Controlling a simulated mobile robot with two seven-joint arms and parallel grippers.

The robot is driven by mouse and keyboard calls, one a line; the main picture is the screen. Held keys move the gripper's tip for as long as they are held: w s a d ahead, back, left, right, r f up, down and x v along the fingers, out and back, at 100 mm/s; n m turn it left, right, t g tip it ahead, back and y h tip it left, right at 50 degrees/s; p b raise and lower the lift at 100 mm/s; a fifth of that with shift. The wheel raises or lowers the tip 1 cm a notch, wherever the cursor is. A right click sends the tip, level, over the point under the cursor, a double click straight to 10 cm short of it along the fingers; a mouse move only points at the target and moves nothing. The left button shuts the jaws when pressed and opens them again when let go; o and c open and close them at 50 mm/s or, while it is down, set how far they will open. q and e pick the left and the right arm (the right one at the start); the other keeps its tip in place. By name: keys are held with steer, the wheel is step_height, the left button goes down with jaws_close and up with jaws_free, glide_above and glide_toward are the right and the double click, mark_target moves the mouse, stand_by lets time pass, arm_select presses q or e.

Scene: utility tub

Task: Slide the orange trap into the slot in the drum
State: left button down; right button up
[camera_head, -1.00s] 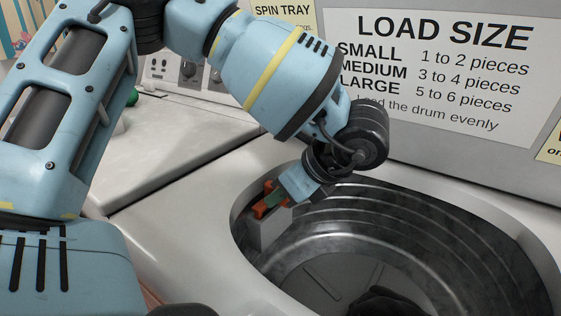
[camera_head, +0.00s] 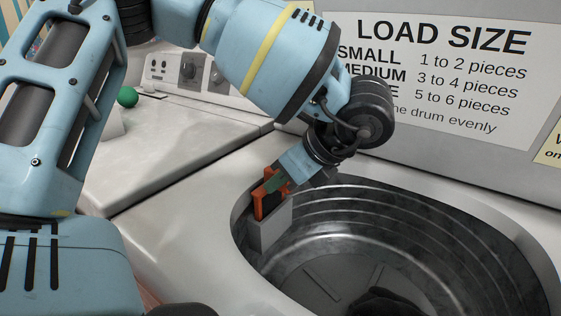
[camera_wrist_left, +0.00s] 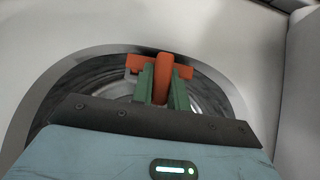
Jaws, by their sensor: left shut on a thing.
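The orange trap (camera_head: 259,203) is at the left inner wall of the metal drum (camera_head: 420,235). It stands roughly upright at the top of a grey slot holder (camera_head: 268,233). Its lower end is hidden by the holder, so I cannot tell how deep it sits. My left gripper (camera_head: 275,184) comes down from the upper right, its green fingers shut on the trap's upper part. In the left wrist view the trap's orange tab (camera_wrist_left: 163,66) stands between the two green fingers, with its crossbar beyond them. My right gripper is not in view.
The drum opening has a pale rim (camera_head: 190,240) around it. A load size sign (camera_head: 430,75) is on the panel behind. A green ball-shaped thing (camera_head: 127,97) sits by the knobs at left. A dark shape (camera_head: 385,302) lies at the drum's bottom.

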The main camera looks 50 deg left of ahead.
mark_target(272, 207)
arm_select(q)
steer(key=shift+r, duration=1.25)
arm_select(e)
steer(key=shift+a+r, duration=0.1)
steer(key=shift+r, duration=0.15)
arm_select(q)
steer(key=shift+f+b, duration=0.5)
steer(key=shift+f, duration=0.2)
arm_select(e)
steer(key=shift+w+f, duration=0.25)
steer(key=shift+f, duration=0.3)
arm_select(q)
steer(key=shift+f+b, duration=1.35)
steer(key=shift+f, duration=0.15)
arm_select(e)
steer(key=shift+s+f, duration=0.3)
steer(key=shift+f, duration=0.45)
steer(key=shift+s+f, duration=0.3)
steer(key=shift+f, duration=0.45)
arm_select(q)
steer(key=shift+f+b, duration=1.3)
steer(key=shift+f, duration=0.2)
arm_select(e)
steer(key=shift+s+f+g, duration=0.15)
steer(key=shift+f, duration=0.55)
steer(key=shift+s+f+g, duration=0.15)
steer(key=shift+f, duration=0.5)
arm_select(q)
steer(key=shift+r, duration=0.2)
